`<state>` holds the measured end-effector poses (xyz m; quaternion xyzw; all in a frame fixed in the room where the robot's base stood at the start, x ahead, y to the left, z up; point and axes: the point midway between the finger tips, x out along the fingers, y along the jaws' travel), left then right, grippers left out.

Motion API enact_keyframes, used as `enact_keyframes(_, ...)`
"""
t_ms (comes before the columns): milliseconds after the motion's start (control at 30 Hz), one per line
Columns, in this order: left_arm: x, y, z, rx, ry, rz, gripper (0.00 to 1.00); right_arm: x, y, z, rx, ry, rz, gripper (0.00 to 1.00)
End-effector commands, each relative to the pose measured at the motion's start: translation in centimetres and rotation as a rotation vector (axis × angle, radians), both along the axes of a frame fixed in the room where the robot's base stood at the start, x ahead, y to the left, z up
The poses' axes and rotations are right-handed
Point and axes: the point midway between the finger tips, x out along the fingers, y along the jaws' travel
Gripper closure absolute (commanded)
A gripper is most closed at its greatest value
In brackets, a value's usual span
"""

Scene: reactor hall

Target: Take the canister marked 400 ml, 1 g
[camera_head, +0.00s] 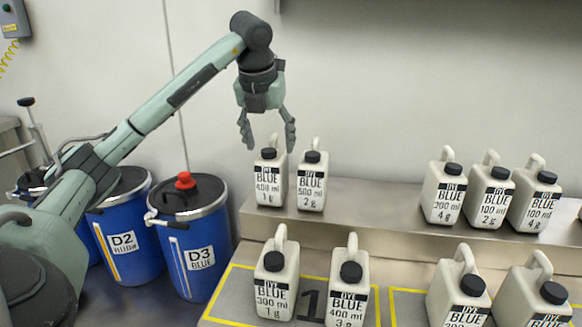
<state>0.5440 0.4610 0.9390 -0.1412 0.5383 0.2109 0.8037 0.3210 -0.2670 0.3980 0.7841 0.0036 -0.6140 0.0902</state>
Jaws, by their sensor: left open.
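The canister marked 400 ml, 1 g (267,187) is white with a black cap and a label reading BLUE. It stands upright at the left end of the raised back shelf. My left gripper (267,141) is open and points down over it. Its two fingertips appear on either side of the canister's handle top. I cannot tell from this view whether they are level with the handle in depth. Nothing is held. My right gripper is not in view.
The 500 ml, 2 g canister (312,184) stands close on the right. The 200 ml, 4 g canister (443,190) and others stand further right on the shelf (375,214). The 300 ml, 1 g (276,280) and 400 ml, 3 g (348,286) canisters stand in front. Blue drum D3 (196,245) is at left.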

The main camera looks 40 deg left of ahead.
Motion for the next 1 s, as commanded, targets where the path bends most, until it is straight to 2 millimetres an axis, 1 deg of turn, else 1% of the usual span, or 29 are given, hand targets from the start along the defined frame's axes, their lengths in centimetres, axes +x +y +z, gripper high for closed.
enact_keyframes(133,0.2,0.1,-0.7,0.000,0.002,0.000,0.36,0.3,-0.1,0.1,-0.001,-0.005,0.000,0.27)
enact_keyframes(367,0.8,0.6,-3.2,-0.001,0.003,0.000,0.36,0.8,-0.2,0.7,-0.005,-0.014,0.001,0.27)
enact_keyframes(533,1.1,1.1,-5.8,0.001,0.005,0.000,0.36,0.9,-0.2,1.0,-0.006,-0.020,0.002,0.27)
enact_keyframes(633,1.6,1.3,-6.9,-0.001,0.003,0.000,0.36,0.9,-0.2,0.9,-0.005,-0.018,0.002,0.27)
enact_keyframes(767,1.9,1.5,-7.5,-0.001,0.000,0.000,0.36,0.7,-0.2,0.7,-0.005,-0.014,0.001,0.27)
enact_keyframes(967,1.9,1.5,-7.5,0.000,0.000,-0.001,0.36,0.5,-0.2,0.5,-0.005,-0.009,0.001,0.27)
enact_keyframes(1000,1.9,1.5,-7.5,0.000,0.000,-0.001,0.41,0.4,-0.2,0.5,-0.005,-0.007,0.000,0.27)
